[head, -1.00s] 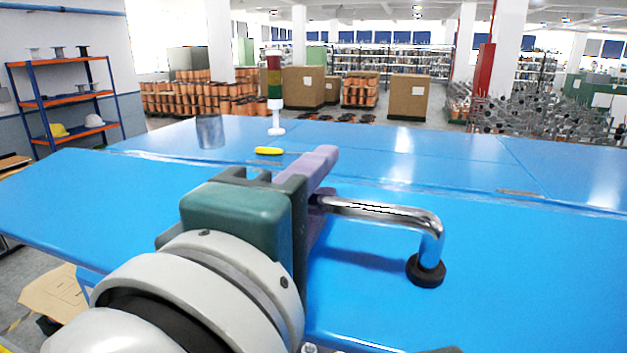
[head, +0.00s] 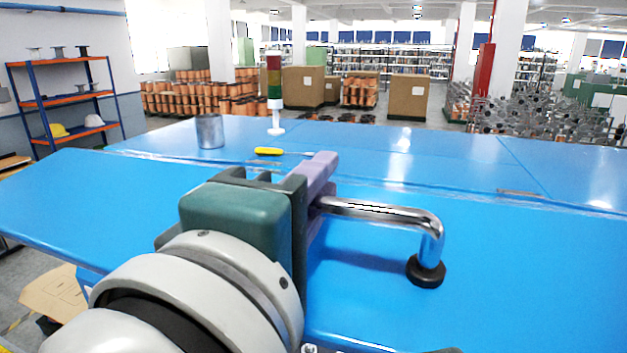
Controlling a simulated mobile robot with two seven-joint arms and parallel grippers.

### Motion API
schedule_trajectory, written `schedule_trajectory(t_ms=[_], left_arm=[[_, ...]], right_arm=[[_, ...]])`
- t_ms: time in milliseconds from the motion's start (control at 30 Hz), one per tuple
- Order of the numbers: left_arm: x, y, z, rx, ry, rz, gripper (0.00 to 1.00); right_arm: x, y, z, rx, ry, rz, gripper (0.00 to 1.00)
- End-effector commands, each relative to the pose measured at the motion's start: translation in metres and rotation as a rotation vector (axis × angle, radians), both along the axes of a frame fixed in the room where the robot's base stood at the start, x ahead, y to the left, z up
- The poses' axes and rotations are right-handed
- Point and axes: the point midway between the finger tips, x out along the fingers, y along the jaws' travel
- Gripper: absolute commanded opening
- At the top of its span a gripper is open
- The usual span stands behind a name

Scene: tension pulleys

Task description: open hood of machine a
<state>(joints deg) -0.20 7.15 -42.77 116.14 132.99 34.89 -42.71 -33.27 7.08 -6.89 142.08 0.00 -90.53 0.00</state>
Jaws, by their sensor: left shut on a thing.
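The blue hood (head: 520,260) of the machine fills the front of the head view as a broad, glossy panel. A chrome bar handle (head: 385,210) with a dark round foot stands on it. My left gripper (head: 318,190) is shut on the left end of the handle, with its purple-grey fingers around the bar. The gripper body hides that end of the handle. My right gripper is not in view.
A metal cup (head: 209,131) and a yellow-handled screwdriver (head: 268,151) lie on the blue surface behind the hood. A signal tower (head: 275,95) stands behind them. An orange-shelved rack (head: 66,98) is at the far left.

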Motion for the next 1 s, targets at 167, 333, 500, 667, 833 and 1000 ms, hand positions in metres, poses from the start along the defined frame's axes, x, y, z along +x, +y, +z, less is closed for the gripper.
schedule_trajectory(t_ms=[167,333,500,667,833,1000], left_arm=[[0.0,0.0,0.0,0.0,0.0,0.0,0.0],[0.0,0.0,0.0,0.0,0.0,0.0,0.0],[0.0,0.0,0.0,0.0,0.0,0.0,0.0],[0.0,0.0,0.0,0.0,0.0,0.0,0.0],[-0.002,0.001,-0.01,-0.002,-0.008,0.0,0.0],[-0.01,0.004,-0.042,-0.014,-0.047,0.003,0.0]], right_arm=[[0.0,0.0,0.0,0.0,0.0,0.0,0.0],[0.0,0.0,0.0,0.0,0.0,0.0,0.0],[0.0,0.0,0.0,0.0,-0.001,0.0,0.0],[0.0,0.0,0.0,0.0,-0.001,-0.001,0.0],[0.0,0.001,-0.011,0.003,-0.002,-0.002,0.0],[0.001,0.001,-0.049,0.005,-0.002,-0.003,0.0]])
